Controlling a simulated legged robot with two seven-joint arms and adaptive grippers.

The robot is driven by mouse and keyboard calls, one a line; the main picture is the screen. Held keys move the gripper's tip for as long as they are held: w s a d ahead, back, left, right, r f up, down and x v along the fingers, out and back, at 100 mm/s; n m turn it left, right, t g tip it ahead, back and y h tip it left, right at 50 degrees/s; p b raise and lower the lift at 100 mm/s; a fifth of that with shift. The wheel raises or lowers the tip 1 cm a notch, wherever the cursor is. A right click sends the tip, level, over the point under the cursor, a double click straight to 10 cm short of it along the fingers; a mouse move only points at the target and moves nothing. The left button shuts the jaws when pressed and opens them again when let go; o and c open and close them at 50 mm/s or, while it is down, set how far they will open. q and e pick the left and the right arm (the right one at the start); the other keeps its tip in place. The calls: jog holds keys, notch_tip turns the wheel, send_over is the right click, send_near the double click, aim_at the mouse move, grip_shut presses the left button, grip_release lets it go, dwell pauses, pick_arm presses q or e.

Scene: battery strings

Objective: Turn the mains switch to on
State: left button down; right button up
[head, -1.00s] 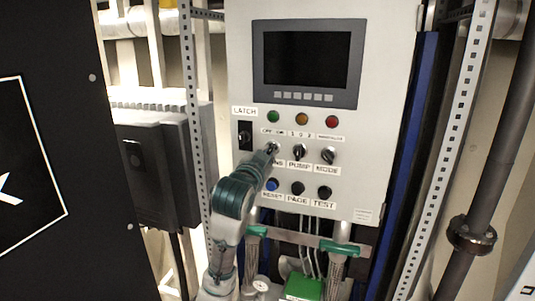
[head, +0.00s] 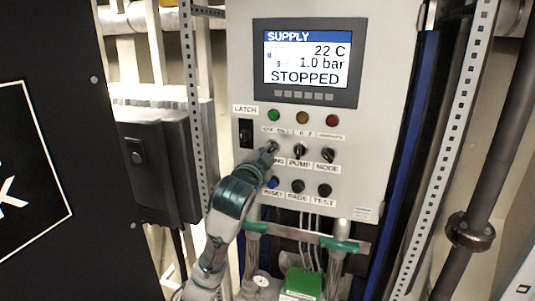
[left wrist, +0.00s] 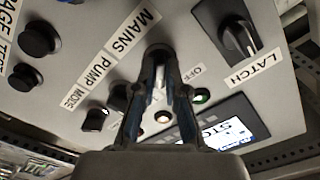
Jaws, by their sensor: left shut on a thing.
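The mains switch (head: 272,146) is the left knob in the upper row of knobs on the grey control panel (head: 385,130). My left gripper (head: 268,153) reaches it from below left and hides most of it. In the left wrist view the two fingers (left wrist: 160,72) are closed around the mains switch (left wrist: 158,50), beside the MAINS label (left wrist: 132,32). The knob's exact pointing is hard to read. The panel display (head: 308,60) is lit and reads SUPPLY, 22 C, 1.0 bar, STOPPED. My right gripper is not in view.
The pump knob (head: 300,152) and mode knob (head: 327,155) sit close to the right. The blue reset button (head: 273,183) and two black buttons lie below. The black latch switch (head: 246,133) is at upper left. Green-handled valves (head: 340,245) stand under the panel.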

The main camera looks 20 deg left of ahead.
pick_arm(q)
jog(key=shift+r, duration=0.1)
jog(key=c, duration=1.2)
grip_release()
jog(key=shift+d, duration=0.1)
jog(key=s, duration=0.7)
jog(key=shift+s, duration=0.2)
